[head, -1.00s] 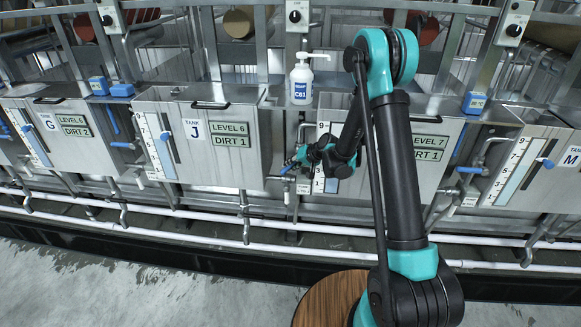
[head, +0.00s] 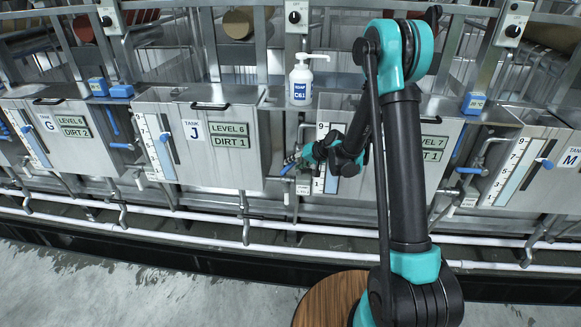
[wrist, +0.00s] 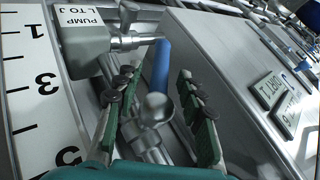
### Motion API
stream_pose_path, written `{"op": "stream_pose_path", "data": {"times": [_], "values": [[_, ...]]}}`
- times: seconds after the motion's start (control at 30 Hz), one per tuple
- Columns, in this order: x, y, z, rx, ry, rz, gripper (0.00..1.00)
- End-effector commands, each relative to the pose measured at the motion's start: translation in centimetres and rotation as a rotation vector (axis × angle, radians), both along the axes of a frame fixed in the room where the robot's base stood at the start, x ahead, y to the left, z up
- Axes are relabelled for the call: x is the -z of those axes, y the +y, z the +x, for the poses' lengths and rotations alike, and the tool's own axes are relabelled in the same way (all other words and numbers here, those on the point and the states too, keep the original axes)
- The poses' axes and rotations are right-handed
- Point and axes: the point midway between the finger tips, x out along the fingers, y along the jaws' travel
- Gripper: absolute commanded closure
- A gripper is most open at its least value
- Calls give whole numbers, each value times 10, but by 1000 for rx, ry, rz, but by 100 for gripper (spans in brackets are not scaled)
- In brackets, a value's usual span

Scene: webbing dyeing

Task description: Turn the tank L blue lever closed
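The tank L blue lever (wrist: 162,65) stands between the two fingers of my gripper (wrist: 157,76) in the wrist view. Its lower end meets a rounded metal valve fitting (wrist: 155,110). My gripper is open, with a gap on each side of the lever. In the head view the gripper (head: 300,159) is at the left edge of tank L (head: 405,175), and the lever's blue end (head: 287,168) shows just left of it. My arm hides much of tank L's front.
A grey box marked "PUMP L TO J" (wrist: 84,42) and a numbered gauge (wrist: 38,90) lie left of the fingers in the wrist view. Tank J (head: 225,165) stands close on the left. A pump bottle (head: 301,80) stands above. Pipes (head: 250,222) run below.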

Motion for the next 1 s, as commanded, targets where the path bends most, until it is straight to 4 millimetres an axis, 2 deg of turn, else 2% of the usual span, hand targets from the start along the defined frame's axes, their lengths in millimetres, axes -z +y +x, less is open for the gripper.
{"op": "stream_pose_path", "data": {"times": [0.2,0.4,0.6,0.9,1.0], "values": [[-30,-27,-17,1,1,-1,61],[-48,-44,-28,-1,1,0,61],[-57,-51,-33,0,0,-1,61],[-58,-52,-34,-1,1,0,61],[-59,-53,-35,0,1,-3,73]]}}
